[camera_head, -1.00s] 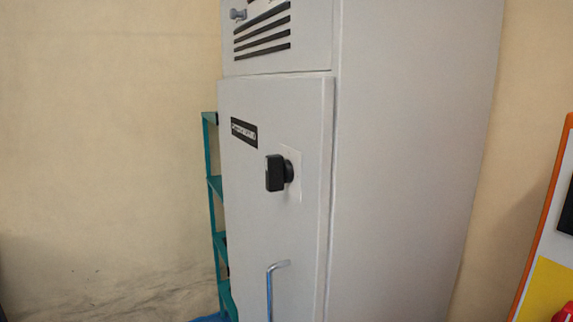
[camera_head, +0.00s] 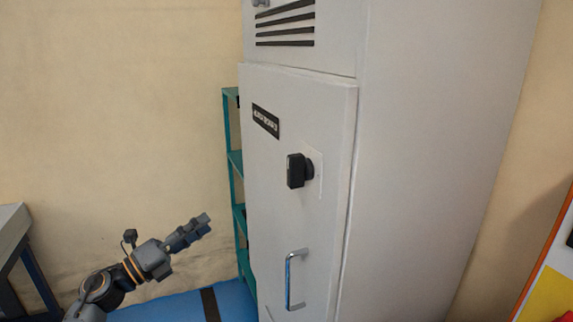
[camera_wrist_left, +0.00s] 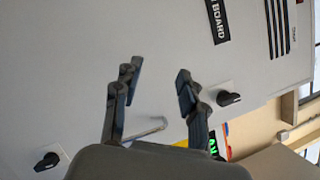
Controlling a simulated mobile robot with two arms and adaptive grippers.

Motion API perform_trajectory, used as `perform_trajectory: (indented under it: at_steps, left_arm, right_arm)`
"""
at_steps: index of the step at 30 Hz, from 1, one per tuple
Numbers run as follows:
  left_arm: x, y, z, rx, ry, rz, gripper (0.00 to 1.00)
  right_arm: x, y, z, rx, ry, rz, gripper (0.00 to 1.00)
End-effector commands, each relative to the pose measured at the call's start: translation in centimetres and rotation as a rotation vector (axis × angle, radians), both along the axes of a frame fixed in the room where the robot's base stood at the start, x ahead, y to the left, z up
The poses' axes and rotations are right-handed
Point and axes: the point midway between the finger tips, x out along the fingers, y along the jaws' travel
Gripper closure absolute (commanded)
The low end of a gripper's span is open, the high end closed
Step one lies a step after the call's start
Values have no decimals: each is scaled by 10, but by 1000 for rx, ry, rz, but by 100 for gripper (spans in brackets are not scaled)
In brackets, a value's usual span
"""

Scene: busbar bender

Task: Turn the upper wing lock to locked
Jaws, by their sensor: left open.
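The upper wing lock (camera_head: 297,171) is a black knob on a pale plate, on the grey cabinet door above the handle. Its wing looks roughly upright along the door. It also shows in the left wrist view (camera_wrist_left: 229,98), right of the fingers. My left gripper (camera_head: 204,224) is at the lower left in the head view, left of the cabinet and apart from the lock. In the wrist view its two fingers (camera_wrist_left: 160,76) are spread, with nothing between them but the door behind. My right gripper is not in view.
A metal handle (camera_head: 288,280) sticks out below the lock. A second black knob (camera_wrist_left: 47,161) shows at the wrist view's lower left. A green shelf (camera_head: 237,165) stands behind the cabinet's left edge. A bench (camera_head: 14,225) is at the far left; an orange-edged panel (camera_head: 556,262) is at right.

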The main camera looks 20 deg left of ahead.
Motion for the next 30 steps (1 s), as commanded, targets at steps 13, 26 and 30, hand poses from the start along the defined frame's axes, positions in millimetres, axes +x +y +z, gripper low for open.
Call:
perform_trajectory:
  at_steps: [13,26,30]
  left_arm:
    - [-91,-113,162,959,-413,-176,58]
    - [-56,-148,167,960,-416,-176,58]
    - [-41,-163,167,957,-415,-176,58]
  right_arm:
    - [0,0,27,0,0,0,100]
    - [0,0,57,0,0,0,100]
    - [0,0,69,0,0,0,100]
